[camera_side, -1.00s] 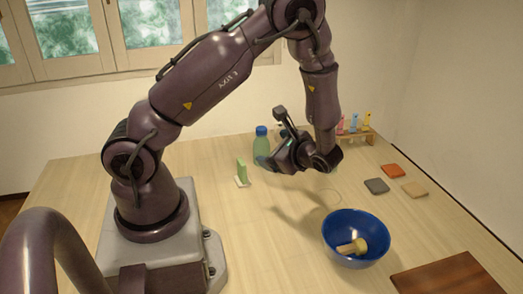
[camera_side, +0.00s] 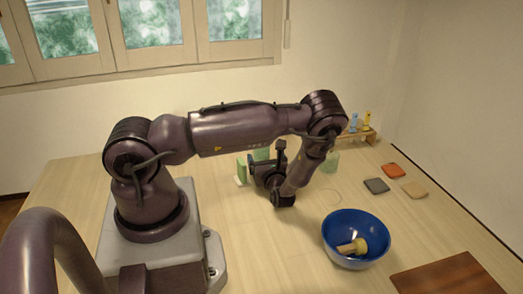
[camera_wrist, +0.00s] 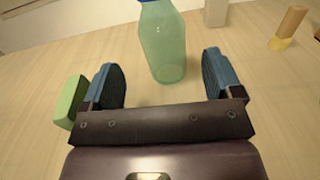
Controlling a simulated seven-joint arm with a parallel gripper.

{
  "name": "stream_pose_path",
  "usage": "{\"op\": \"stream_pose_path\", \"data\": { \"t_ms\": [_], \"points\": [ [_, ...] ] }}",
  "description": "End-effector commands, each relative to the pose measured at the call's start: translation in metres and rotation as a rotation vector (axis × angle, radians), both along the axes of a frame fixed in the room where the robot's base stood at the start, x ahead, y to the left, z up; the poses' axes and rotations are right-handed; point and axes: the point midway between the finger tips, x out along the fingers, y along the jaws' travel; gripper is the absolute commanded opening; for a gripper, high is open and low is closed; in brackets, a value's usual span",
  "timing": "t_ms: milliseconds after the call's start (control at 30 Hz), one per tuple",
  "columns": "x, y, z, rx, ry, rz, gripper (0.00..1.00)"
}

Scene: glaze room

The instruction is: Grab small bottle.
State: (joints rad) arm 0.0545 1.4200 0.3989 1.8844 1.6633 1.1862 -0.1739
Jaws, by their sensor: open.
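The small bottle is translucent green with a blue cap. In the wrist view the bottle (camera_wrist: 163,48) stands upright, in line with the gap between my fingers, its top cut off by the frame edge. No finger visibly touches it. In the side view only a part of the bottle (camera_side: 261,153) shows behind my gripper (camera_side: 262,172); its cap is hidden. My gripper (camera_wrist: 160,72) is open and low over the table, one finger on each side of the bottle's line. I cannot tell how far the bottle reaches between the fingers.
A green block (camera_side: 240,170) stands close to my gripper, beside the left finger in the wrist view (camera_wrist: 69,101). A green glass vessel (camera_side: 331,161) stands behind my arm. A blue bowl (camera_side: 340,222), a brown board (camera_side: 450,277), coasters (camera_side: 376,186) and a tube rack (camera_side: 369,134) lie right.

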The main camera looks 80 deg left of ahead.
Motion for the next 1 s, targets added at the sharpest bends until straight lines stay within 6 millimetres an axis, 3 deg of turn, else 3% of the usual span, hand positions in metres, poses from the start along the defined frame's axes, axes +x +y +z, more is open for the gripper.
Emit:
{"op": "stream_pose_path", "data": {
  "t_ms": [167, 500, 767, 800, 1000],
  "points": [
    [0.000, 0.012, 0.000, 0.001, 0.000, 0.001, 0.85],
    [0.004, 0.057, 0.002, 0.000, 0.000, 0.002, 0.85],
    [0.005, 0.060, 0.002, 0.000, 0.001, 0.001, 0.85],
    [0.005, 0.060, 0.002, 0.000, 0.001, 0.001, 0.83],
    [0.005, 0.060, 0.002, 0.000, 0.000, 0.001, 0.37]
  ]
}}
